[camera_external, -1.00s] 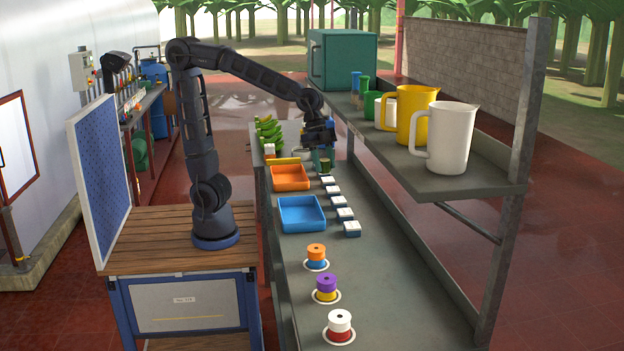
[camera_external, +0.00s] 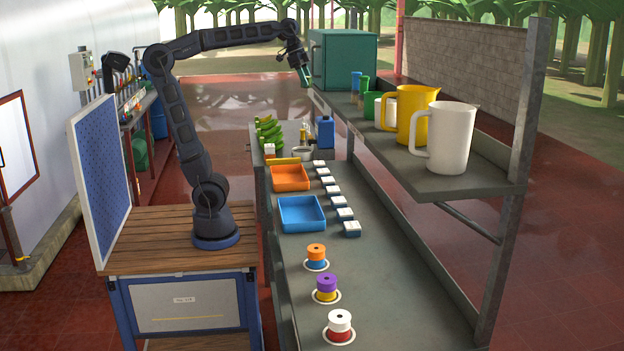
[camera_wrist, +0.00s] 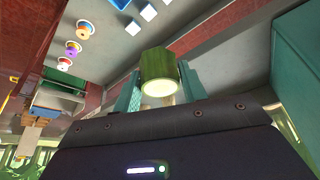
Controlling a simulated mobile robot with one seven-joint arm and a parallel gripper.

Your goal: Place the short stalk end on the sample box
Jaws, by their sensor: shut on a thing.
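My gripper (camera_external: 304,76) is raised high above the far end of the bench, just left of the teal box. In the wrist view its teal fingers are shut on the short stalk end (camera_wrist: 157,66), a thick green cylinder with a pale cut face toward the camera. The stalk is too small to make out clearly in the external view. The teal box (camera_external: 343,60) with a handle stands at the shelf's far end; it may be the sample box, though I cannot read a label. It also shows in the wrist view (camera_wrist: 297,62). My gripper is apart from it.
The shelf (camera_external: 440,172) holds a white jug (camera_external: 452,138), a yellow jug (camera_external: 413,115) and smaller cups. Below are an orange tray (camera_external: 290,178), a blue tray (camera_external: 301,214), several small white-topped blocks, spools, green bananas (camera_external: 268,132) and a blue bottle (camera_external: 326,132).

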